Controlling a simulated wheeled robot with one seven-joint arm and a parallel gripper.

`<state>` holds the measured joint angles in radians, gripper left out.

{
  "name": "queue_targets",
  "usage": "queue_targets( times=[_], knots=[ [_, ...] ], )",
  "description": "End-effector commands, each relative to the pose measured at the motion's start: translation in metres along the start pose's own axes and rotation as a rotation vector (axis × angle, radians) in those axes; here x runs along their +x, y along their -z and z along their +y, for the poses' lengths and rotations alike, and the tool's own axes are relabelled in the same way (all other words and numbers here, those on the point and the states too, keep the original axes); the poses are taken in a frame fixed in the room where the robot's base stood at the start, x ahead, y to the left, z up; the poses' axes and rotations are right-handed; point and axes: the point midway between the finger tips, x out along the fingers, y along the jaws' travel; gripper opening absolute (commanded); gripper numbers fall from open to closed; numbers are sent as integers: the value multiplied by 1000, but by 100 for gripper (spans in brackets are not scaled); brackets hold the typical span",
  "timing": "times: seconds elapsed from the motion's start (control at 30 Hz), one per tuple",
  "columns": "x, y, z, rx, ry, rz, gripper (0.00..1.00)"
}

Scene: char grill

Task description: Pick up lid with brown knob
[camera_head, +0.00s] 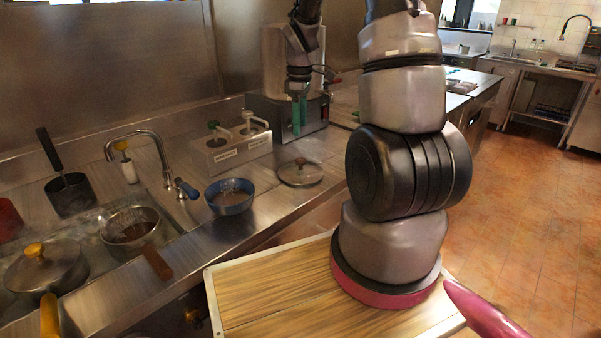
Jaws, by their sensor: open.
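A round, flat metal lid (313,174) with a small dark brown knob lies on the steel counter, right of a blue bowl. My gripper (299,122) hangs pointing down with green fingers, in front of a steel machine. It shows above the lid in the picture and is apart from it. The jaws are open, and nothing shows between them; the gap is hard to make out at this angle. Another lid (40,266) with an orange-yellow knob sits on a pot at the far left.
The blue bowl (230,203) stands close left of the lid. A two-pump dispenser box (228,152) and the steel machine (262,112) stand behind. A faucet (150,134) and a pan (130,232) are at the left. Counter in front of the lid is clear.

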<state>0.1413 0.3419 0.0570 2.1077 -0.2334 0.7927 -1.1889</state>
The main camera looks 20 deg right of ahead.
Motion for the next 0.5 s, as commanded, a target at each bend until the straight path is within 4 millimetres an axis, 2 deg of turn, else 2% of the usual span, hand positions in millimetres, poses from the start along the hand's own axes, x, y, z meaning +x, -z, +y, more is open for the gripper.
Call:
queue_targets(
  times=[0.33,0.5],
  knots=[
    [49,-1,1,-28,12,-10,76],
    [64,-1,1,-28,10,-9,76]
  ],
)
